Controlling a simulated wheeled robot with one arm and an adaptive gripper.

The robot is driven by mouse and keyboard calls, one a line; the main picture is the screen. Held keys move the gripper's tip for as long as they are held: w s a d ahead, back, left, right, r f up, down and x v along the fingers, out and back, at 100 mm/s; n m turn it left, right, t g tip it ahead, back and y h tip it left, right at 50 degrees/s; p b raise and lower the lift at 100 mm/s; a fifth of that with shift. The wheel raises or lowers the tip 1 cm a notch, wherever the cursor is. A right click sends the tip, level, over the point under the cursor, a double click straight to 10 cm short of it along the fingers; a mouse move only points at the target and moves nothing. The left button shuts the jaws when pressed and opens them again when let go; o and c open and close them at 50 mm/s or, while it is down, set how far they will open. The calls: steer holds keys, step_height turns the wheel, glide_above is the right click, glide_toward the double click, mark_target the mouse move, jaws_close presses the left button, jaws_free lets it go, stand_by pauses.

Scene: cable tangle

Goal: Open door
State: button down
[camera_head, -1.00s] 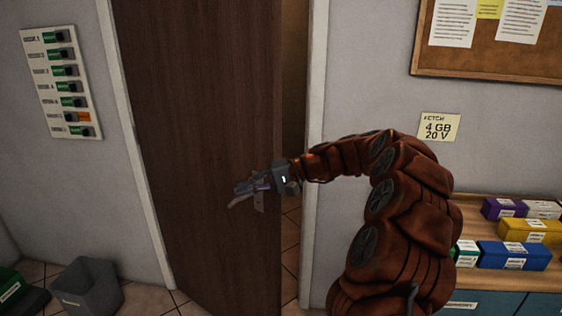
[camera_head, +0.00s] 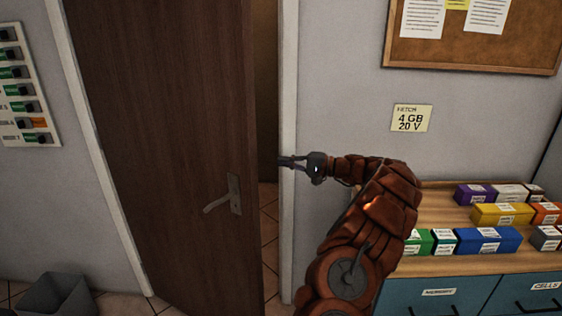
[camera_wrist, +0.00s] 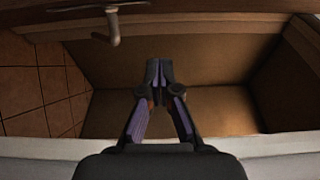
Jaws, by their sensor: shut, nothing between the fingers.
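The dark brown door (camera_head: 170,130) stands ajar, with a gap along its right edge. Its metal lever handle (camera_head: 230,195) is in plain view, and nothing touches it. My gripper (camera_head: 281,162) is shut and empty, to the right of the handle, in front of the gap and the white door frame (camera_head: 289,110). In the wrist view my gripper (camera_wrist: 158,66) has its fingertips together, pointing into the opening. The door's edge and a lever handle (camera_wrist: 112,27) show at the top left there, apart from the fingers.
Tiled floor (camera_head: 268,240) shows through the gap. At right, a wooden counter (camera_head: 440,265) with coloured boxes stands over blue drawers (camera_head: 430,298). A grey bin (camera_head: 57,297) stands at lower left. A switch panel (camera_head: 22,85) is on the left wall.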

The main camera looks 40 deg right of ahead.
mark_target(256, 165)
steer(key=shift+w+a+p, duration=0.6)
steer(key=shift+w+a, duration=0.1)
steer(key=shift+a, duration=0.65)
steer(key=shift+w+a+p, duration=0.65)
steer(key=shift+w+a, duration=0.1)
steer(key=shift+a, duration=0.6)
steer(key=shift+w+a+p, duration=0.6)
steer(key=shift+w+a, duration=0.1)
steer(key=shift+a, duration=0.65)
steer(key=shift+a, duration=0.15)
